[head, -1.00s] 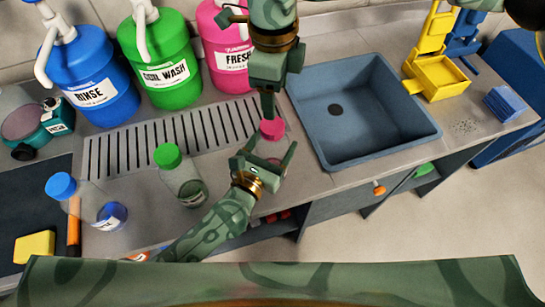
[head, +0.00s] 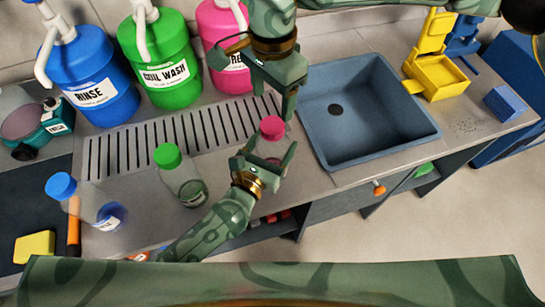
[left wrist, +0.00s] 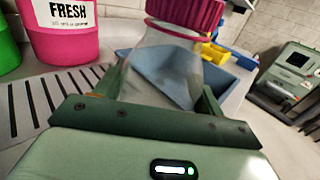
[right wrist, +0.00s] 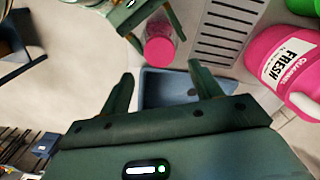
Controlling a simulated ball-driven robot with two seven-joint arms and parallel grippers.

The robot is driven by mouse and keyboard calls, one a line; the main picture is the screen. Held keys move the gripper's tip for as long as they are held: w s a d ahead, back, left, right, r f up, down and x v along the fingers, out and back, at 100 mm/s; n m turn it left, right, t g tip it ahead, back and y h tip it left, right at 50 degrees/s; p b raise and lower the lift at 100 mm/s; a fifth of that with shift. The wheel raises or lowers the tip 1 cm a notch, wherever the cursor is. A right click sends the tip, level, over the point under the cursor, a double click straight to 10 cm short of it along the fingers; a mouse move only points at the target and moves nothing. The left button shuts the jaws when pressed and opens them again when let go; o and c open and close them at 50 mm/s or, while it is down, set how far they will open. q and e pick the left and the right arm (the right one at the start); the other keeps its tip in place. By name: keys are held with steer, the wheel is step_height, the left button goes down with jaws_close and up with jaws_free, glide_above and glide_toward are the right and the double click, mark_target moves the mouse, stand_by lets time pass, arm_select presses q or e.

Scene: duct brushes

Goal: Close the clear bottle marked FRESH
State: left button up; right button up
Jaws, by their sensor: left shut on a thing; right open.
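A clear bottle (left wrist: 160,62) with a pink cap (head: 271,127) stands upright near the counter's front edge, left of the sink. My left gripper (head: 265,158) is shut around its body. In the left wrist view the ridged pink cap (left wrist: 185,14) sits on the bottle's neck; I cannot tell how tight it is. The bottle's own label is hidden. My right gripper (head: 254,82) is open and empty, above and behind the cap. In the right wrist view the pink cap (right wrist: 159,50) lies beyond the fingertips, not between them.
A pink dispenser (head: 222,42) marked FRESH, a green one (head: 160,60) and a blue one (head: 92,85) stand behind a drain grate (head: 110,150). A green-capped bottle (head: 181,180) and a blue-capped bottle (head: 95,205) stand left. The sink (head: 365,110) is right of the held bottle.

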mark_target(273, 124)
step_height(273, 124, down, 7)
steer(key=shift+f, duration=0.1)
stand_by(0.3)
steer(key=c, duration=1)
steer(key=m, duration=0.3)
steer(key=shift+m, duration=0.4)
steer(key=m, duration=1.3)
steer(key=shift+m, duration=0.4)
steer(key=o, duration=1.1)
